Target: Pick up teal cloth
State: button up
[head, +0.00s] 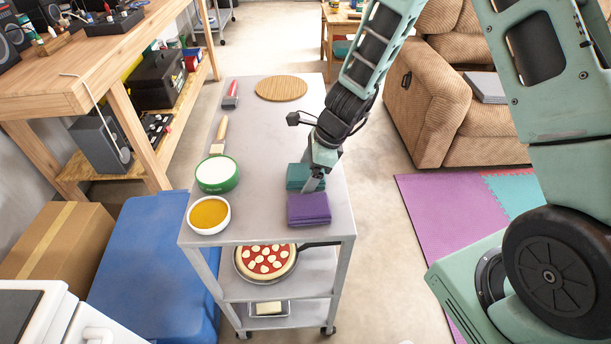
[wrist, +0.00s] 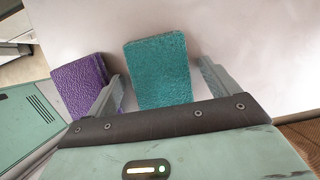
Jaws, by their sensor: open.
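The teal cloth (head: 295,176) is a folded rectangle on the top of the grey cart (head: 262,140), near its front right. In the wrist view the teal cloth (wrist: 158,70) shows between the two fingers of my gripper (wrist: 160,92). My gripper (head: 312,184) is open, with one finger on each side of the cloth. The left finger in the wrist view is between the teal cloth and a folded purple cloth (wrist: 82,86). The purple cloth (head: 309,209) lies just in front of the teal one. I cannot tell whether the fingers touch the teal cloth.
On the cart's left are a green-rimmed bowl (head: 217,174), a bowl of orange-yellow contents (head: 209,215), a brush (head: 219,135) and a red-handled tool (head: 231,94). A round wooden board (head: 281,88) lies at the back. A pizza (head: 265,262) is on the shelf below. The cart's middle is clear.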

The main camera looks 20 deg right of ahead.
aim_at(308, 171)
jog(key=c, duration=1.1)
jog(key=shift+o, duration=0.2)
jog(key=shift+r, duration=0.1)
notch_tip(308, 171, up, 10)
jog(key=p, duration=0.3)
jog(key=shift+r, duration=0.15)
jog(key=shift+o, duration=0.4)
